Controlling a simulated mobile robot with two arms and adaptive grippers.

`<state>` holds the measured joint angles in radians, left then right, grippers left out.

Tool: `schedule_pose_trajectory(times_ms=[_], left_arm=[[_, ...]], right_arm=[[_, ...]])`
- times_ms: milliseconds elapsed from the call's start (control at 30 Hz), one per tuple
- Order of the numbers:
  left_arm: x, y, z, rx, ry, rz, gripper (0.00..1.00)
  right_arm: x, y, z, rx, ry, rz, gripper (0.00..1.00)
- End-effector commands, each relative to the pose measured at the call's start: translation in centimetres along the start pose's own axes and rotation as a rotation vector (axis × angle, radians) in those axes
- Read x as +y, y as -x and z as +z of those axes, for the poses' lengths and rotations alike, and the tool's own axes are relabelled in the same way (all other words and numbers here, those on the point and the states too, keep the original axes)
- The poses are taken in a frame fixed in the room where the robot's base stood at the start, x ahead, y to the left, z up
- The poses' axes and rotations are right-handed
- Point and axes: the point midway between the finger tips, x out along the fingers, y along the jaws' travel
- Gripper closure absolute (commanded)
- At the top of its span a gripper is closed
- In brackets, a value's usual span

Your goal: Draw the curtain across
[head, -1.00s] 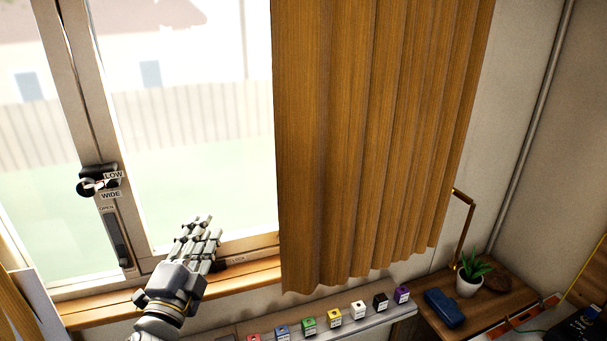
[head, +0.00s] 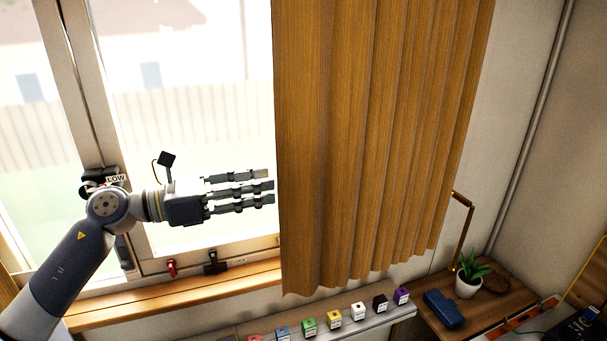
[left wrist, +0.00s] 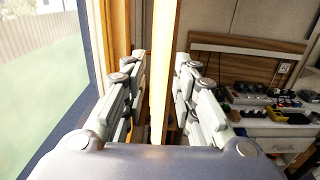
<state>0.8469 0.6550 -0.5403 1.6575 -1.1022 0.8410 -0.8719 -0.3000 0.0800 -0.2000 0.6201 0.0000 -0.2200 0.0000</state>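The orange-brown pleated curtain (head: 375,130) hangs over the right part of the window, and its left edge is near the middle of the head view. My left gripper (head: 268,187) is open in front of the glass, its fingers pointing right with the tips at the curtain's left edge. In the left wrist view the curtain's edge (left wrist: 162,75) shows as a bright upright strip between the spread fingers, with a gap on each side. Whether the fingertips touch the cloth cannot be told. My right gripper is not in view.
The window frame's upright (head: 88,90) with its labelled latch is at left, partly behind my left arm. A wooden sill (head: 180,301) runs below. Several coloured blocks stand on a grey ledge (head: 370,322) under the curtain. A potted plant (head: 470,280) and blue case (head: 443,309) are at right.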

Motion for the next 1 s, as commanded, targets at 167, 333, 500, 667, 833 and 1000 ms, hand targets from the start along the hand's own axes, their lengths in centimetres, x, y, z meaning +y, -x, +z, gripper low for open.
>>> schedule_pose_trajectory(times_ms=[167,333,500,667,833,1000], left_arm=[[-0.2,-3.7,0.7,-0.004,0.003,-0.005,0.73],[-0.1,-6.7,0.6,-0.004,0.004,-0.003,0.73],[-0.1,-8.5,0.4,-0.004,0.004,-0.001,0.73],[-0.1,-9.1,0.2,-0.003,0.003,0.0,0.73],[-0.1,-9.1,0.1,-0.003,0.003,0.0,0.73],[-0.1,-9.1,0.1,-0.003,0.003,-0.001,1.0]], right_arm=[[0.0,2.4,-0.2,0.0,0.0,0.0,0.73],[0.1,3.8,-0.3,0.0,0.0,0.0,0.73],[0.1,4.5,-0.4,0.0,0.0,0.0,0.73],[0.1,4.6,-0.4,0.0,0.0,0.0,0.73],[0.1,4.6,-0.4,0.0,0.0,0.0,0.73],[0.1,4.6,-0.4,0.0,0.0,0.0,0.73]])
